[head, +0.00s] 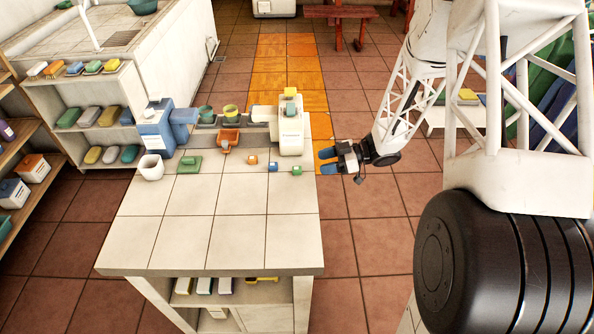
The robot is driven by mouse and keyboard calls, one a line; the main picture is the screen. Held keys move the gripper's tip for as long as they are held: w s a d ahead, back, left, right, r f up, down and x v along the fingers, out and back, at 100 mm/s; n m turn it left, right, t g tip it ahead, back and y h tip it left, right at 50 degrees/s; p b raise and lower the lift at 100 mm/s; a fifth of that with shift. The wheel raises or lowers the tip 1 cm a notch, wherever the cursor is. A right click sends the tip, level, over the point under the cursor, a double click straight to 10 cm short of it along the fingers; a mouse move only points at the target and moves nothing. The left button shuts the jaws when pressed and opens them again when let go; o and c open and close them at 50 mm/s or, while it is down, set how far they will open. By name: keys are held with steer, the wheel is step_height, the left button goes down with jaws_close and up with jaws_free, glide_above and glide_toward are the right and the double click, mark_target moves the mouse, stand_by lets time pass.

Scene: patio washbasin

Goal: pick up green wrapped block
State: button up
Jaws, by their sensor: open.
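A small green block (297,170) with a pale mark on it, which looks like the green wrapped block, sits on the white tiled table (240,230) near its right edge. My gripper (326,161) has blue fingertips and is just right of the block, beyond the table's right edge in the picture. Its two fingers are apart, pointing left toward the table, with nothing seen between them. The gripper and block look apart; their height difference is hard to tell.
Small blue (272,168) and orange (253,160) blocks lie left of the green one. A white dispenser-like object (291,135) stands just behind. A flatter green item (189,164), a white cup (151,168) and an orange scoop-like object (228,139) are farther left. The table's front is clear.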

mark_target(296, 168)
steer(key=shift+a, duration=0.15)
steer(key=shift+x, duration=1.15)
steer(key=shift+a, duration=0.15)
steer(key=shift+x, duration=2.5)
steer(key=shift+f, duration=0.1)
steer(key=c, duration=1)
